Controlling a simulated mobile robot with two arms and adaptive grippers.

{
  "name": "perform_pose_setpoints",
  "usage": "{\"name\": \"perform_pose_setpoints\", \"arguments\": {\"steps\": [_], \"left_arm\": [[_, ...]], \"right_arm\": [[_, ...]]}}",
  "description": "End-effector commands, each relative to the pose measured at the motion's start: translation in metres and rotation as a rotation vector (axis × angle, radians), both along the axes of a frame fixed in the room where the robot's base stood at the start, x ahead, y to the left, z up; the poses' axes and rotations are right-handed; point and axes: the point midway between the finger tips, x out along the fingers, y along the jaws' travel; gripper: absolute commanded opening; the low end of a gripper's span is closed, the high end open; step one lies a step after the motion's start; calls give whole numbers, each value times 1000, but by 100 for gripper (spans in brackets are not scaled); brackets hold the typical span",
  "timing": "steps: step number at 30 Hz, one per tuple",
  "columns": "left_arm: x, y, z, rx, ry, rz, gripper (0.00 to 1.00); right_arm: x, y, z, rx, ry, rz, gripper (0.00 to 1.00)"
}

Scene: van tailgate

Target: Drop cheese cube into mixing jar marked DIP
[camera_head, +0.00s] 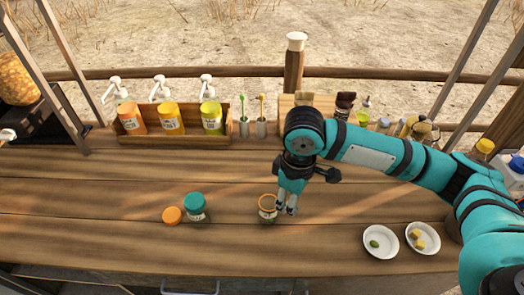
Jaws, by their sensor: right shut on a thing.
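My right gripper (287,210) points down over the middle of the counter, its fingers shut. What it grips is too small to make out clearly; it fits a cheese cube. Just left of the fingertips stands an open jar (267,211) with a label too small to read. The fingers overlap its right side in the picture; I cannot tell whether they touch it. A white bowl (410,247) at the right holds yellow cheese cubes (418,239). My left gripper is not in view.
A teal-lidded jar (195,209) and an orange lid (172,215) are left of the open jar. A wooden rack (185,139) with several bottles stands at the back. The left front counter (80,215) is clear.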

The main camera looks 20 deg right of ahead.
Motion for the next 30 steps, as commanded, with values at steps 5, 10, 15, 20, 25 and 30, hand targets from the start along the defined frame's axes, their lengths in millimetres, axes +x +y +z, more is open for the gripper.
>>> {"name": "perform_pose_setpoints", "arguments": {"steps": [5,10,15,20,25,30], "left_arm": [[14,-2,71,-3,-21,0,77],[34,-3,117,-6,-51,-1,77],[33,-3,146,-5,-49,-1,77],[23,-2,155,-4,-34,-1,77],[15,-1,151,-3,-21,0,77],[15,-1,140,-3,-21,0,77]], "right_arm": [[19,14,39,7,-7,496,0],[34,24,57,4,-21,961,0],[43,31,64,-4,-26,1313,0],[47,34,65,-11,-27,1485,0],[48,34,59,-13,-28,1527,0],[49,34,50,-13,-28,1526,0]]}}
